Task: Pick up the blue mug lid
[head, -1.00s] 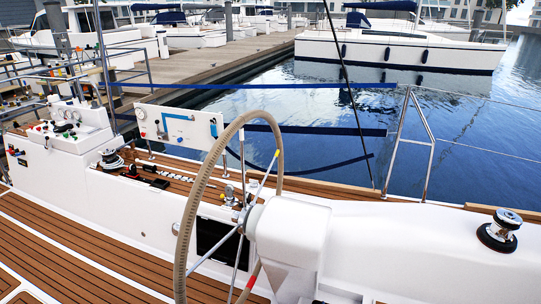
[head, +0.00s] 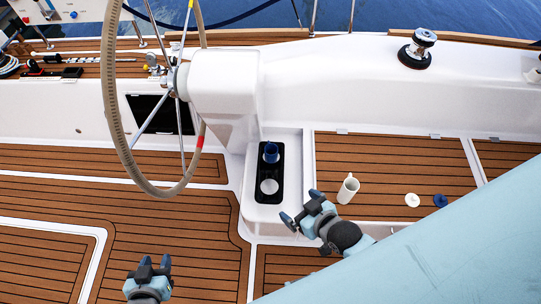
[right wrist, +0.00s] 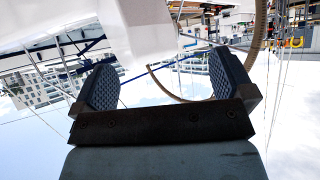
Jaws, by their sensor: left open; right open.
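A small blue lid (head: 440,200) lies on the teak seat at the right of the head view, beside a white lid (head: 412,200). A blue mug (head: 271,152) stands in the black cup holder (head: 262,190) by the wheel pedestal. My left gripper (head: 155,262) is open and empty over the deck at the bottom left.
The steering wheel (head: 112,105) rises at the left. A winch (head: 417,48) sits on the white coaming behind. My pale blue arm crosses the lower right, close to the blue lid.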

